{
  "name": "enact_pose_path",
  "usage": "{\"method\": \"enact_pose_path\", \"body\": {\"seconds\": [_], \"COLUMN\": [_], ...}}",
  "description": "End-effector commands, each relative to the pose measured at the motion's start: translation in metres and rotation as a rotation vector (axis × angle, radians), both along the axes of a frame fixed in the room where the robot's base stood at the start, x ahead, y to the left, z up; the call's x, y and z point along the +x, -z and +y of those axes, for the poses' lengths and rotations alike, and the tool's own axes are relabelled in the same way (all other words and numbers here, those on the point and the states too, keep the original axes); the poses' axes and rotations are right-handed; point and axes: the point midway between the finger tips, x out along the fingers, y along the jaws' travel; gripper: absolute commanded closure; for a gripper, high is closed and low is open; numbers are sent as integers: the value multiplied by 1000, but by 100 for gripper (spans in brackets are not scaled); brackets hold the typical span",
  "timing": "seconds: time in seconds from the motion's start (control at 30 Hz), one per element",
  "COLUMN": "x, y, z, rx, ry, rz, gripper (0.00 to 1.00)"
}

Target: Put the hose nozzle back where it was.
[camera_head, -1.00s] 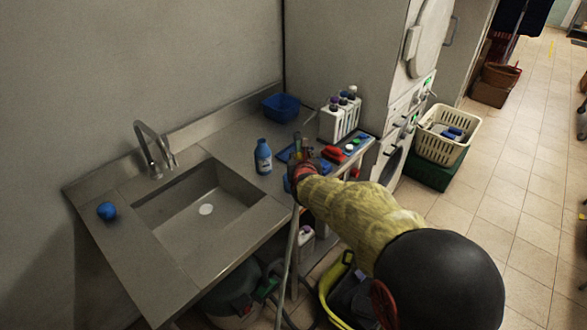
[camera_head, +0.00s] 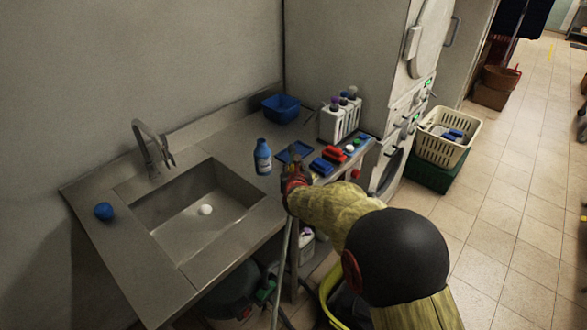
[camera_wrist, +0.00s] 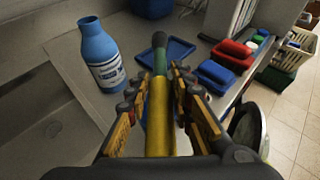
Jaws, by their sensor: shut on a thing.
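The hose nozzle (camera_wrist: 159,115) is yellow with a green and dark tip in the wrist view, pointing away from me toward the counter. My gripper (camera_wrist: 160,100) is shut around it, with a finger on either side. In the head view my gripper (camera_head: 294,178) is at the counter's front edge, right of the sink (camera_head: 190,229). There the nozzle is mostly hidden by the gripper. A grey hose (camera_head: 284,270) hangs from the gripper toward the floor. I cannot tell which spot the nozzle came from.
A blue bottle (camera_head: 263,158) stands close left of the gripper. A flat blue tray (camera_head: 294,152), red and blue boxes (camera_head: 334,154) and a white bottle rack (camera_head: 340,121) lie beyond. A yellow bin (camera_head: 327,300) is below. The counter between sink and bottle is clear.

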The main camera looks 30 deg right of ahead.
Motion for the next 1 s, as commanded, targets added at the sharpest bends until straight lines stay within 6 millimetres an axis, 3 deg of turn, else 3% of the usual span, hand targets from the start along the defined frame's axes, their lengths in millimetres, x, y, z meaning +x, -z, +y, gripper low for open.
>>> {"method": "enact_pose_path", "body": {"seconds": [0.83,0.87,1.0], "x": [0,0,0], "y": [13,13,12], "z": [0,0,0], "rx": [-1,0,0], "ry": [0,0,0], "rz": [0,1,1], "gripper": [100,76,68]}}
